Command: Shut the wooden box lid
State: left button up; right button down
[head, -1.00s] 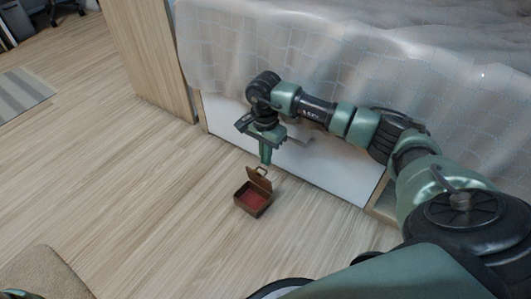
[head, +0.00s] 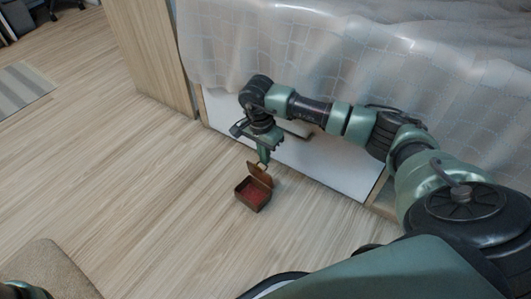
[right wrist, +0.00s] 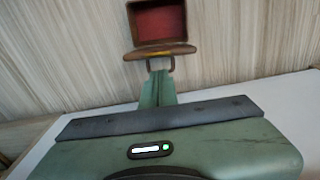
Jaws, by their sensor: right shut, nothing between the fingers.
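The small brown wooden box (head: 248,203) with a red inside sits on the floor in front of the white drawer. Its lid (head: 261,176) stands raised at the box's far side. In the right wrist view the box (right wrist: 132,24) is at the top, with the lid (right wrist: 158,50) seen nearly edge-on and a metal loop below it. My right gripper (head: 264,160) is shut and empty, pointing down behind the lid. Its fingertips (right wrist: 159,74) are close to the loop; I cannot tell if they touch. My left gripper is out of view.
The white drawer front (head: 320,163) under the bed is close behind the gripper, with a bar handle sticking out. A wooden panel (head: 150,55) stands at the back left. The wooden floor left of the box is clear.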

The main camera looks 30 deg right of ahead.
jog(key=shift+a+r, duration=0.1)
jog(key=shift+a, duration=0.1)
jog(key=shift+s+a+r+h+p, duration=0.1)
jog(key=shift+s+a+h+p, duration=0.1)
jog(key=shift+a+p, duration=0.45)
jog(key=shift+s+a+h+p, duration=0.15)
jog(key=shift+a+p, duration=0.2)
jog(key=shift+p, duration=0.6)
jog(key=shift+s+a+f+p, duration=0.45)
jog(key=shift+a+f+p, duration=0.25)
jog(key=shift+a+f, duration=0.6)
jog(key=shift+s+a+f+p, duration=0.45)
jog(key=shift+a+f+p, duration=0.35)
jog(key=shift+a, duration=0.95)
jog(key=shift+s+a+f+p, duration=0.45)
jog(key=shift+a+f+p, duration=0.2)
jog(key=shift+a+f, duration=0.7)
jog(key=shift+s+a+f, duration=0.1)
jog(key=shift+a+f, duration=0.1)
jog(key=shift+a, duration=0.25)
